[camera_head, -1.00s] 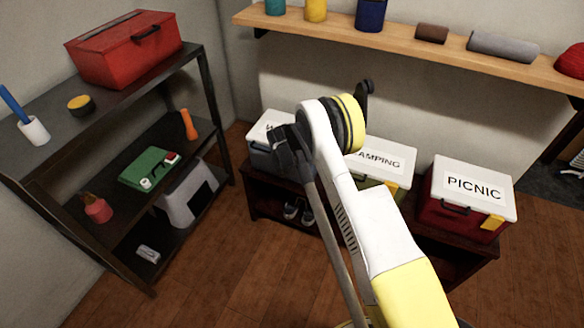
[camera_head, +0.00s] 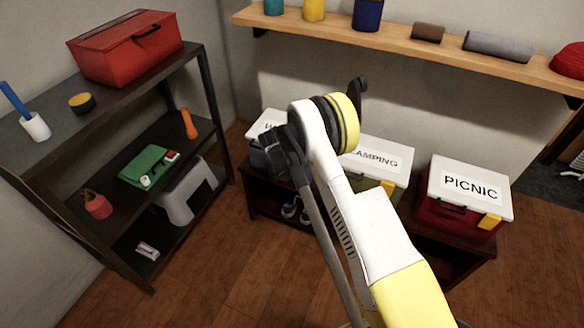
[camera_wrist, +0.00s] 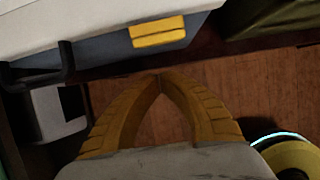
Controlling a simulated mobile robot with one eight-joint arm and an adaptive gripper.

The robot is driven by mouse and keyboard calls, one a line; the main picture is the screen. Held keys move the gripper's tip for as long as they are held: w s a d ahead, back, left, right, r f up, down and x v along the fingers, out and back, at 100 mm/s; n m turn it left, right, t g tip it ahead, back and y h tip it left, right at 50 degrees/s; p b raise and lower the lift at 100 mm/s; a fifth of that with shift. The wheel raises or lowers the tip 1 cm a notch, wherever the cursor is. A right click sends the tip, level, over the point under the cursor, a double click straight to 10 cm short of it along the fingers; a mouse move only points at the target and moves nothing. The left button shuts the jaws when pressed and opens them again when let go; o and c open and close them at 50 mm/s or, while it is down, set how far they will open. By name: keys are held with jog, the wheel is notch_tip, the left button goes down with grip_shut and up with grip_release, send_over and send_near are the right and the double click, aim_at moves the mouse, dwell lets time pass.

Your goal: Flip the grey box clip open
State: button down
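The grey box (camera_head: 258,158) with a white lid stands at the left end of the low bench, partly hidden behind my arm in the head view. In the wrist view the grey box (camera_wrist: 95,58) fills the upper left. Its yellow clip (camera_wrist: 158,32) sits on the front, at the lid's lower edge, and looks closed. My gripper (camera_wrist: 160,80) has its yellow fingertips together, with nothing seen between them. The tips appear just below the clip in the picture, apart from it. In the head view the fingertips are hidden.
A green camping box (camera_head: 375,165) and a red picnic box (camera_head: 465,195) stand to the right on the bench. A dark handle (camera_wrist: 66,62) juts from the grey box left of the clip. A metal shelf (camera_head: 215,140) stands at the left.

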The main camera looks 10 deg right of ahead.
jog(key=s+p+v, duration=0.1)
jog(key=p+v, duration=0.3)
jog(key=v, duration=0.6)
jog(key=shift+a+f, duration=0.2)
jog(key=shift+a, duration=0.2)
jog(key=s+d+r+m+t+y, duration=0.1)
jog(key=s+d+r+m, duration=0.2)
jog(key=r, duration=0.7)
jog(key=s+r+m, duration=0.3)
jog(key=r+m, duration=0.3)
jog(key=r, duration=0.5)
jog(key=s+d+r+m+t, duration=0.1)
jog(key=s+d+r+m, duration=0.2)
jog(key=s+r+m, duration=0.75)
jog(key=s+m, duration=0.4)
jog(key=s, duration=0.5)
jog(key=s+d+r+m+t+y, duration=0.1)
jog(key=s+m, duration=0.4)
jog(key=s, duration=0.5)
jog(key=shift+r+t+y, duration=0.3)
jog(key=shift+r, duration=0.45)
